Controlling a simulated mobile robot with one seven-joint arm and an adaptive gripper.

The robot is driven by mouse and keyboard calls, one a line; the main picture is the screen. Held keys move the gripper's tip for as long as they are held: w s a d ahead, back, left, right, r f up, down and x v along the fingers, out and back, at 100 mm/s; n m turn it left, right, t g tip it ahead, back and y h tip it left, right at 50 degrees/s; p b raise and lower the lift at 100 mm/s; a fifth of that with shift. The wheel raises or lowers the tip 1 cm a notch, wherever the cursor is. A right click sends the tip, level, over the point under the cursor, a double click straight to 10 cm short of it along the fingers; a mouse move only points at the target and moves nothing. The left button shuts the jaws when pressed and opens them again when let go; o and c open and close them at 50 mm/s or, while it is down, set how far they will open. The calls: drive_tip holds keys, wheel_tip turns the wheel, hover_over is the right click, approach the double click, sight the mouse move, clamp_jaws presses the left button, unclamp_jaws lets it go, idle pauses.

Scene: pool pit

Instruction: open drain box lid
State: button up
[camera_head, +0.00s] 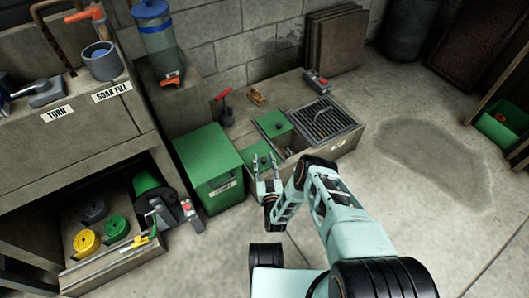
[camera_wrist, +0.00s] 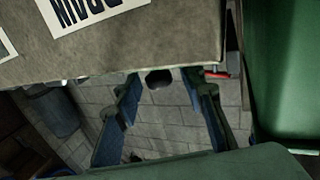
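The concrete drain box (camera_head: 312,150) stands on the floor at the centre of the head view. A flat green lid (camera_head: 272,123) lies on its rear left part. A second green lid (camera_head: 249,154) with a small dark knob is at the near left, partly hidden by my gripper (camera_head: 264,157). My gripper is over or just in front of this second lid; contact cannot be told. Its two fingers stand apart with nothing between them. In the wrist view my gripper (camera_wrist: 163,115) also shows open fingers, below a labelled concrete face (camera_wrist: 130,45).
A metal grate (camera_head: 322,120) covers the box's right part. A green bin (camera_head: 210,165) stands close to the left of my gripper. A red-handled tool (camera_head: 226,108) and a small orange-brown object (camera_head: 257,96) are behind. Open floor (camera_head: 425,150) lies to the right.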

drive_tip(key=shift+w+a, duration=0.1)
drive_tip(key=shift+w, duration=0.2)
drive_tip(key=shift+c, duration=0.5)
clamp_jaws()
